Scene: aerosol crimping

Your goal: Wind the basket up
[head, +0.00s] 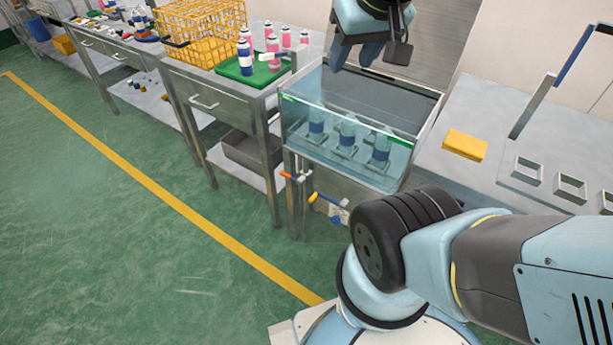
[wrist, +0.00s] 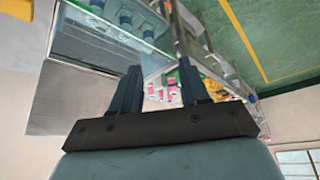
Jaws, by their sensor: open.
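A clear-walled water tank (head: 292,112) stands below my gripper, and its near corner also shows at the top of the wrist view (wrist: 75,47). Three cans with blue bands (head: 347,132) stand upright in low holders inside it; I cannot tell how far the holders are raised. A yellow wire basket (head: 200,30) sits on the bench at the left.
Pink and blue cans (head: 272,45) stand on a green mat (head: 250,74) left of the tank. Orange and yellow valve handles (head: 287,176) are low at its front. A yellow cloth-like block (head: 465,145) lies on the right bench. The green floor is clear.

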